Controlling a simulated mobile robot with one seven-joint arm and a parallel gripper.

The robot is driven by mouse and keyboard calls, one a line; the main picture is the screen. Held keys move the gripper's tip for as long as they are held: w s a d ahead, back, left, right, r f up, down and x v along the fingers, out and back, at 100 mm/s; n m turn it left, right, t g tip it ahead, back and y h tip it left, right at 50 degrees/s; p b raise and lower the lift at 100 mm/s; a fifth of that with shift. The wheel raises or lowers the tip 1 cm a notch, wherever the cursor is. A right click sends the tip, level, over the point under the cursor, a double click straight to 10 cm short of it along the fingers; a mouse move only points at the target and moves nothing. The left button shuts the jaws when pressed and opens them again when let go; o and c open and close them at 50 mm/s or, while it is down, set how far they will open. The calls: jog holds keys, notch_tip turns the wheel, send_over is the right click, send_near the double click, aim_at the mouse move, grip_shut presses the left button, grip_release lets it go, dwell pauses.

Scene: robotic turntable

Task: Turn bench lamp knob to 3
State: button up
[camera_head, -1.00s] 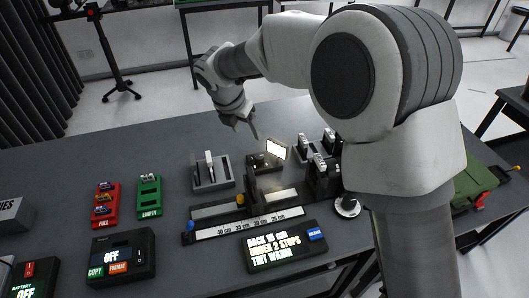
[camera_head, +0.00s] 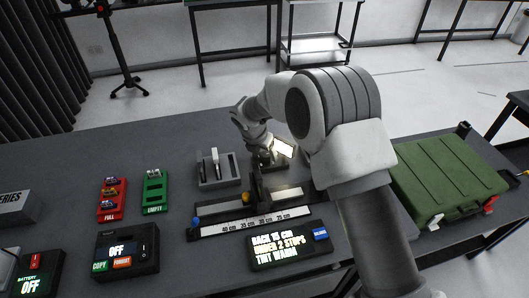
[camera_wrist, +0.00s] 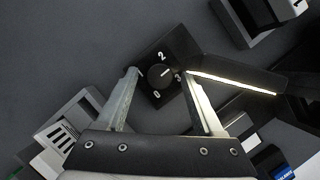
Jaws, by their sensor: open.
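The bench lamp (camera_head: 284,148) has a lit panel and a dark base, partly hidden by my arm in the head view. In the wrist view its round black knob (camera_wrist: 158,80) sits on a black base (camera_wrist: 178,53) marked 0, 1, 2 and 3. A short white mark on the knob points rightward, roughly toward 3; its exact setting is hard to tell. My gripper (camera_wrist: 160,73) is open, one finger on each side of the knob, with visible gaps. In the head view my gripper (camera_head: 266,146) is down at the lamp.
A grey slotted holder (camera_head: 217,172) stands left of the lamp. A ruler rail (camera_head: 240,224) and a text display (camera_head: 289,246) lie in front. Red (camera_head: 112,200) and green (camera_head: 154,193) trays are further left. A green case (camera_head: 447,176) is at right.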

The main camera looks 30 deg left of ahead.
grip_shut()
dwell(0.3)
dwell(0.3)
jog(key=m+h, duration=0.1)
jog(key=m, duration=0.3)
jog(key=shift+a+m+g+h, duration=0.2)
jog(key=shift+m+g+h, duration=0.1)
jog(key=shift+h, duration=0.1)
jog(key=shift+w+a+m+g+h, duration=0.1)
jog(key=shift+m+g+h, duration=0.25)
jog(key=shift+m, duration=0.8)
jog(key=shift+w+m+g+h, duration=0.1)
jog(key=shift+m+g+h, duration=0.2)
jog(key=shift+m, duration=0.85)
grip_release()
